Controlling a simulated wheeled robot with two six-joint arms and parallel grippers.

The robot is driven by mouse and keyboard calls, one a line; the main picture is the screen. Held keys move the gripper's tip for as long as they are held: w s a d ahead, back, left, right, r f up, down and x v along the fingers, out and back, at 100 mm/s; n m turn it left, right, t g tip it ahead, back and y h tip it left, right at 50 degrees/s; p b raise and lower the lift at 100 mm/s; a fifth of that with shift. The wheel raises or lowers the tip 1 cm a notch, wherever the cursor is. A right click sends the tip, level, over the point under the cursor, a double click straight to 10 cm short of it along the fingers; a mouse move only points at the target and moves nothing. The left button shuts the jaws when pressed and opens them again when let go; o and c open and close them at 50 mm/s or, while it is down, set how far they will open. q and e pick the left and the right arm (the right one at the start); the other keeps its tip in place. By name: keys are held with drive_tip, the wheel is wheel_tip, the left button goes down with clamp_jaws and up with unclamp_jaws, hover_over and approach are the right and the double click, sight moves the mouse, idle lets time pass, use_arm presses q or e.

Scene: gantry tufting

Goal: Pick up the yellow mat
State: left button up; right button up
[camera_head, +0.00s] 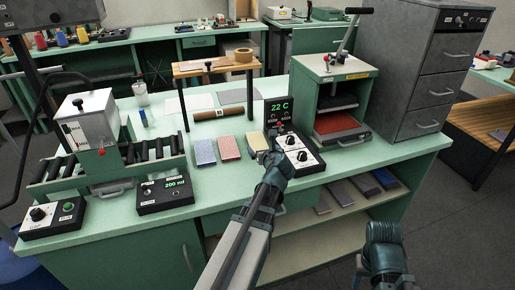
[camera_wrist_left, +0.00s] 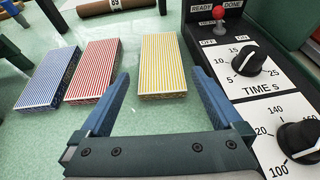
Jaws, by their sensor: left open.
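The yellow mat (camera_head: 257,142) is yellow-and-white striped and lies flat on the green bench, at the right end of a row of three mats. In the left wrist view the yellow mat (camera_wrist_left: 163,62) lies just ahead of my left gripper (camera_wrist_left: 159,77), framed between its two spread blue fingers. The left gripper is open and empty. In the head view my left gripper (camera_head: 271,157) is at the near right of the yellow mat, partly hidden by its own wrist. The right gripper does not show clearly; only part of that arm is at the lower right.
A red striped mat (camera_wrist_left: 94,70) and a blue striped mat (camera_wrist_left: 49,78) lie left of the yellow one. A control box with knobs (camera_wrist_left: 262,75) stands close on the right. A small wooden stand (camera_head: 216,66) and a press (camera_head: 335,95) stand behind.

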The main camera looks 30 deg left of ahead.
sight(259, 145)
use_arm(q)
drive_tip(key=shift+w+a+f, duration=0.2)
drive_tip(key=shift+w+a, duration=0.1)
drive_tip(key=shift+a, duration=0.05)
drive_tip(key=b+x, duration=0.1)
drive_tip(key=x, duration=0.1)
drive_tip(key=b+x, duration=0.1)
drive_tip(key=x, duration=0.2)
drive_tip(key=shift+w+f+b, duration=0.15)
drive_tip(key=shift+f+b, duration=0.15)
drive_tip(key=shift+d+r, duration=0.1)
drive_tip(key=shift+c, duration=0.2)
drive_tip(key=c, duration=1)
drive_tip(key=shift+c, duration=0.2)
